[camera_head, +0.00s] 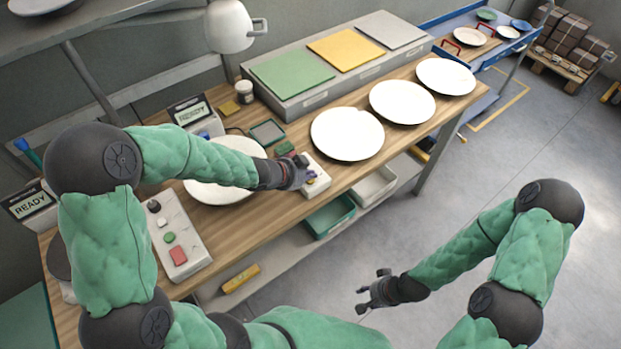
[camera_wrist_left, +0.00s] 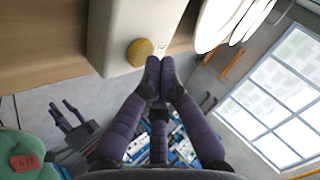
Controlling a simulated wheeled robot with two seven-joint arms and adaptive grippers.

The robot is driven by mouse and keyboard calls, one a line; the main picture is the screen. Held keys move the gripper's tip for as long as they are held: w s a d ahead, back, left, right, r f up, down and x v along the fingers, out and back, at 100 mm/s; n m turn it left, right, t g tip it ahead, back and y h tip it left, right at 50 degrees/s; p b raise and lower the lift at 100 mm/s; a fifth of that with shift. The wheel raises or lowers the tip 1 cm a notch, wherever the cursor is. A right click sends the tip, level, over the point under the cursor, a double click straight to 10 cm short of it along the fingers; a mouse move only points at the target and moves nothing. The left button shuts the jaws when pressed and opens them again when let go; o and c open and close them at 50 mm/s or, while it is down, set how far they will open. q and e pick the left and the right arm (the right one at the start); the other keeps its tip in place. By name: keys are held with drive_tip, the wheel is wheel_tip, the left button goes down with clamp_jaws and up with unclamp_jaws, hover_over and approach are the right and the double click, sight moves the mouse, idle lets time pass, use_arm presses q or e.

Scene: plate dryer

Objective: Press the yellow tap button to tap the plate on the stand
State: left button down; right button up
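The yellow tap button (camera_wrist_left: 140,52) is a round knob on a white box (camera_wrist_left: 115,35) in the left wrist view. The same box (camera_head: 318,187) sits near the table's front edge in the head view, partly hidden by my left gripper (camera_head: 302,172). The left fingers (camera_wrist_left: 153,80) are together and empty, with their tips close beside the button; I cannot tell whether they touch it. A white plate (camera_head: 212,192) lies left of the box, partly behind my left arm; its stand is not clearly visible. My right gripper (camera_head: 366,297) is open and empty, over the floor.
Three white plates (camera_head: 347,134) lie along the table to the right. Behind them is a grey block (camera_head: 290,108) with green, yellow and grey pads. Another button box (camera_head: 182,240) with red and green buttons stands at the left front. A white lamp-like head (camera_head: 229,27) hangs above.

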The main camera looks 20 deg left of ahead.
sight(309, 181)
use_arm(q)
drive_tip(key=shift+f+b, duration=0.4)
drive_tip(key=shift+f, duration=0.1)
idle(0.4)
drive_tip(key=shift+r, duration=0.1)
drive_tip(key=shift+r+p, duration=0.8)
drive_tip(key=shift+p, duration=0.1)
wheel_tip(309, 181, up, 5)
drive_tip(key=p, duration=0.5)
idle(0.3)
idle(0.6)
